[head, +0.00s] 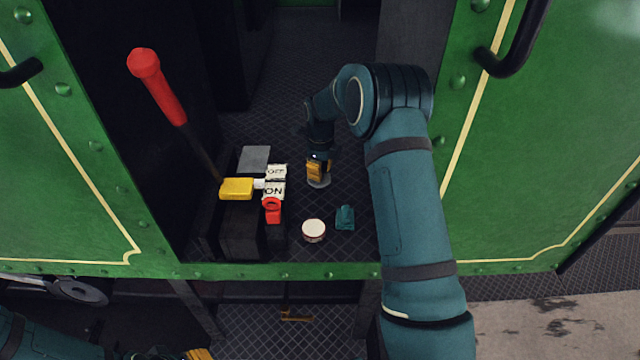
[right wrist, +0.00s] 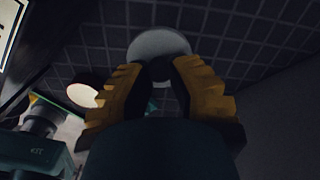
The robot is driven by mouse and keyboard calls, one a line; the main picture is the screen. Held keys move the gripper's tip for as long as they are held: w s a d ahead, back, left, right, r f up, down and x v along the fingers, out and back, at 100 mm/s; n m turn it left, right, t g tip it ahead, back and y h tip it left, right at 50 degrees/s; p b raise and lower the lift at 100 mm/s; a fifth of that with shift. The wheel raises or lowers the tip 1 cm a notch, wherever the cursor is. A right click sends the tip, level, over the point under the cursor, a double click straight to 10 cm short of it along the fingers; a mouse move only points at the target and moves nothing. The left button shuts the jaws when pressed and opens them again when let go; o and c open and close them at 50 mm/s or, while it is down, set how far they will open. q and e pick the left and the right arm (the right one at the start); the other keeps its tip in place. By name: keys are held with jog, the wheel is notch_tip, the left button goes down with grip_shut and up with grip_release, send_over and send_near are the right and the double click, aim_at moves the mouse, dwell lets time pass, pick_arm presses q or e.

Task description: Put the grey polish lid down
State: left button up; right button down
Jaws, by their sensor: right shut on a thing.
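The grey polish lid (head: 320,183) is a pale round disc over the dark chequered floor of the tram doorway. It also shows in the right wrist view (right wrist: 158,43), with a dark knob between the fingertips. My right gripper (head: 318,172) points down and is shut on the lid by this knob. I cannot tell whether the lid touches the floor or hangs just above it. A round tin with a white top (head: 313,230) stands nearer the sill. My left gripper (head: 198,354) shows only in part at the bottom edge; its jaws are cut off.
A small teal object (head: 345,217) lies right of the tin. Left of these are dark boxes with ON and OFF plates (head: 275,190), a red ring handle (head: 272,208), a yellow block (head: 237,188) and a tall red-handled lever (head: 160,88). Green walls flank the doorway.

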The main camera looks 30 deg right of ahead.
aim_at(320, 192)
notch_tip(320, 192, down, 5)
jog(key=shift+r, duration=0.1)
dwell(0.3)
jog(key=c, duration=1.3)
grip_release()
jog(key=shift+b, duration=0.3)
jog(key=o, duration=0.4)
jog(key=shift+c, duration=0.2)
notch_tip(320, 192, up, 12)
jog(key=shift+s+r+p, duration=0.1)
jog(key=shift+p, duration=0.6)
